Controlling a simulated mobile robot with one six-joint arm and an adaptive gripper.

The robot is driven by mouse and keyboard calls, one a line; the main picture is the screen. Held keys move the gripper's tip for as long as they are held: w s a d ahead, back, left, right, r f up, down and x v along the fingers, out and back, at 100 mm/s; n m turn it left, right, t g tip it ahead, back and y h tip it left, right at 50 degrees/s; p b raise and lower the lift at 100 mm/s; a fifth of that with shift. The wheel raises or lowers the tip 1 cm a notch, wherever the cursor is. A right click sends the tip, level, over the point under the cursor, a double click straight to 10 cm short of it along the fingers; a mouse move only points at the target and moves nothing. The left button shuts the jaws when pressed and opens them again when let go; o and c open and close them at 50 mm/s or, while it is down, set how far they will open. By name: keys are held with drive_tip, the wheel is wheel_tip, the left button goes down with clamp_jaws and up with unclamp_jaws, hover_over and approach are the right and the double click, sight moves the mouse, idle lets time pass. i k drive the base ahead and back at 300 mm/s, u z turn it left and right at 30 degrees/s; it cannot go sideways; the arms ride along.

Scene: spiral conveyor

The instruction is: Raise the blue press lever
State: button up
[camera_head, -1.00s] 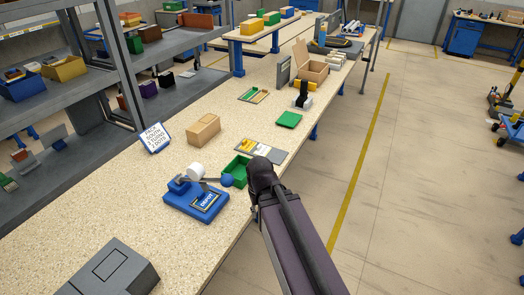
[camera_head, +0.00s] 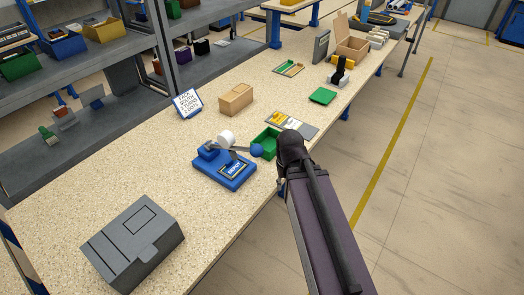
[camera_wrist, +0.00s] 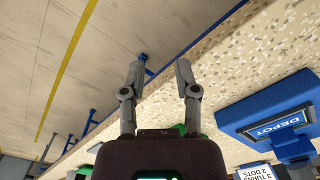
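The blue press (camera_head: 222,172) stands on the speckled bench, with a label reading DEPOT and a white roll (camera_head: 227,137) at its back. Its lever has a grey bar and a blue ball knob (camera_head: 257,150); it looks low, roughly level, pointing toward my arm. My arm's dark end is just right of the knob; the fingers are hidden behind it in the head view. In the wrist view my gripper (camera_wrist: 157,75) has two separated fingers with nothing between them. The press body (camera_wrist: 270,112) shows to their right; the knob cannot be made out there.
A green tray (camera_head: 268,137) sits close behind the knob. A grey box (camera_head: 132,242) is at the front left, a cardboard box (camera_head: 236,98) and a sign (camera_head: 188,103) behind the press.

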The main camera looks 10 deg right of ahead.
sight(226, 139)
drive_tip(key=k, duration=1.65)
drive_tip(key=z, duration=0.3)
drive_tip(key=i, duration=0.8)
drive_tip(key=u, duration=0.05)
